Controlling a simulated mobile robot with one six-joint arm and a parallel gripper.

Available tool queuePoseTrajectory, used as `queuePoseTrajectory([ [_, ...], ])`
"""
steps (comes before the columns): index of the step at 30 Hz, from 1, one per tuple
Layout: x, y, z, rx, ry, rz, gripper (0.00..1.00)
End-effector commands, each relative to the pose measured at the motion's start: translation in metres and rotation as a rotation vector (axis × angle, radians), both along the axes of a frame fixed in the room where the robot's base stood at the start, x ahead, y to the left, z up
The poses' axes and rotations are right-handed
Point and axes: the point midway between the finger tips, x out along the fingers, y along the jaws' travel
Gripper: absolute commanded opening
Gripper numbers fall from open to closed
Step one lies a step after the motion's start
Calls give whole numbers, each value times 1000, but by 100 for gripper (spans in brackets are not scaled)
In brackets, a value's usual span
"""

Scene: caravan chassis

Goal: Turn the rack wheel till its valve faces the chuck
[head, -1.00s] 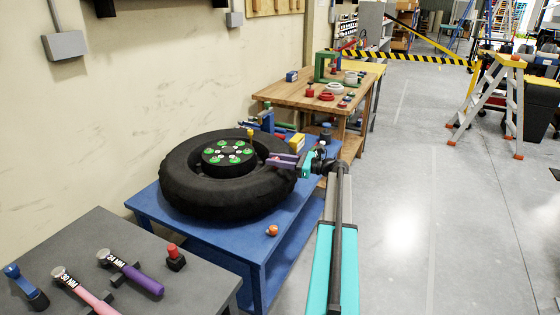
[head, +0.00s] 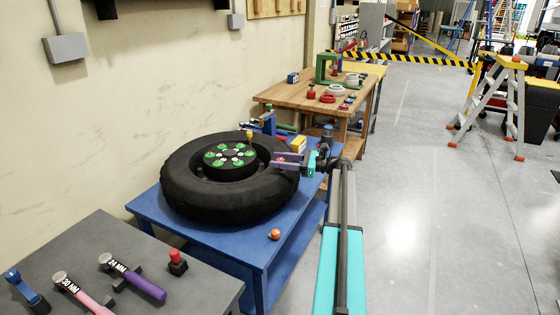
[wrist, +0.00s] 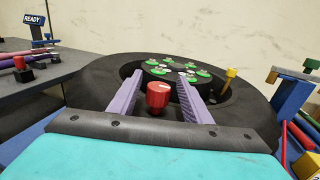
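The rack wheel (head: 225,205) is a black tyre lying flat on a blue table, with green-marked nuts on its hub (head: 228,160). In the wrist view a yellow-capped stem (wrist: 229,82), perhaps the valve, stands upright at the hub's right; it also shows at the hub's far side in the head view (head: 249,135). A blue fixture (wrist: 291,98), perhaps the chuck, stands right of the tyre. My gripper (head: 277,159) is at the tyre's right side. Its purple fingers are open on either side of a red knob (wrist: 158,96), with gaps visible on both sides.
An orange knob (head: 275,234) sits on the blue table's bare front corner (head: 255,253). A grey bench (head: 120,265) with hammer-like tools is at front left. A wooden workbench (head: 300,93) stands behind. The floor to the right is clear up to a stepladder (head: 487,105).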

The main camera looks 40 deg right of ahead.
Motion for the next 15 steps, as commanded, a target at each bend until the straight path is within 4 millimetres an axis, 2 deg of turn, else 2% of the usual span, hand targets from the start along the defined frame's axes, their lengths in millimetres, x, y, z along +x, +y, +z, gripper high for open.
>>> queuePoseTrajectory([
  [8,-1,0,-1,0,2,1,44],
  [15,-12,-9,-2,0,2,2,44],
])
